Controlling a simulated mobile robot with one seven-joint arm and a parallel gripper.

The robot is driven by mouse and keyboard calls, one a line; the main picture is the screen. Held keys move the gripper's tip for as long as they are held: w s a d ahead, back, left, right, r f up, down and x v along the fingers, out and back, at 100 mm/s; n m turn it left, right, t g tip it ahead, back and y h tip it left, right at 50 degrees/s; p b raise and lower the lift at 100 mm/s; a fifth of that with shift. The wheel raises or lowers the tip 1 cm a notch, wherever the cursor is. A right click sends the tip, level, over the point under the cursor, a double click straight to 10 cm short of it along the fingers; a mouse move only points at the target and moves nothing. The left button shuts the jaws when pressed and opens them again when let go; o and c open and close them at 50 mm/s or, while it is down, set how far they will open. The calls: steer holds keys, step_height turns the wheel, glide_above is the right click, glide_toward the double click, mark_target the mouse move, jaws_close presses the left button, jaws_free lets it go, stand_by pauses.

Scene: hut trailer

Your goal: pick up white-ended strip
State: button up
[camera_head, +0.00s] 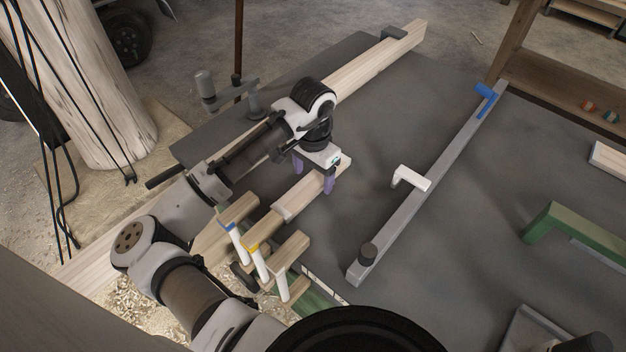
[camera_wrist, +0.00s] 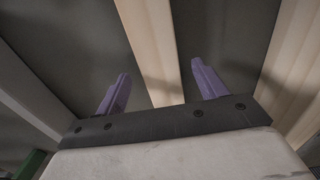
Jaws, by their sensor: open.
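Three short pale wooden strips rest at the white pegs (camera_head: 260,263). The left one (camera_head: 241,207) has a blue mark at its near end, and the middle one (camera_head: 262,231) a yellow end. The right one (camera_head: 291,249) shows no blue or yellow; I cannot clearly make out a white end on it. My gripper (camera_head: 315,176) has purple fingers, is open, and stands over a pale wooden length (camera_head: 300,196) in line with the yellow-ended strip. In the wrist view a pale strip (camera_wrist: 150,45) runs between the open fingers (camera_wrist: 158,88), apart from both. Its near end is hidden.
A long wooden beam (camera_head: 372,65) lies behind my arm on the dark table (camera_head: 400,120). A grey bar (camera_head: 440,175) with a white bracket (camera_head: 411,178) lies to the right. A green piece (camera_head: 565,228) is farther right. The table between the strips and the bar is clear.

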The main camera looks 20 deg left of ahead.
steer(key=shift+f, duration=0.75)
steer(key=c, duration=1.1)
steer(key=shift+r, duration=0.15)
